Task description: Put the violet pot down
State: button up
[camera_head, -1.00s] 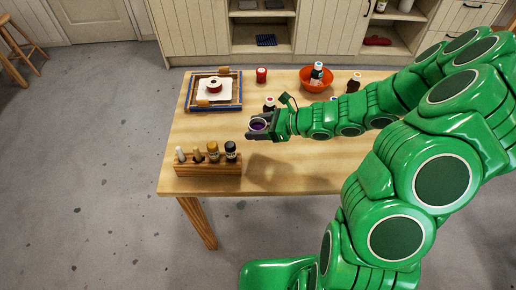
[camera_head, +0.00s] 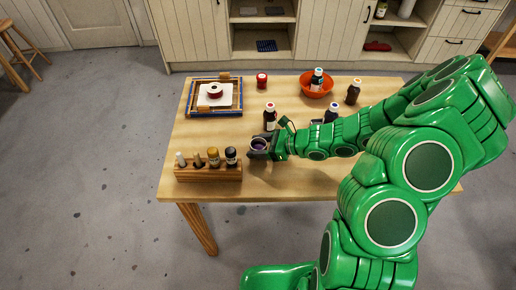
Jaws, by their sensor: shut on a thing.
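The violet pot (camera_head: 259,144) is a small round pot with a pale rim and dark violet inside. My gripper (camera_head: 260,148) is shut on it, near the left middle of the wooden table (camera_head: 300,185). The pot looks upright. It is close to the tabletop, but I cannot tell whether its base touches, because the fingers hide its lower part.
A wooden rack (camera_head: 208,173) with several bottles stands just left. Dark bottles (camera_head: 270,118), (camera_head: 331,114) and (camera_head: 353,92) stand behind. An orange bowl (camera_head: 316,86) holds a bottle. A red-lidded jar (camera_head: 262,80) and a blue-edged frame (camera_head: 214,97) are farther back.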

jog(key=shift+f, duration=0.7)
jog(key=shift+f, duration=0.15)
jog(key=o, duration=1.1)
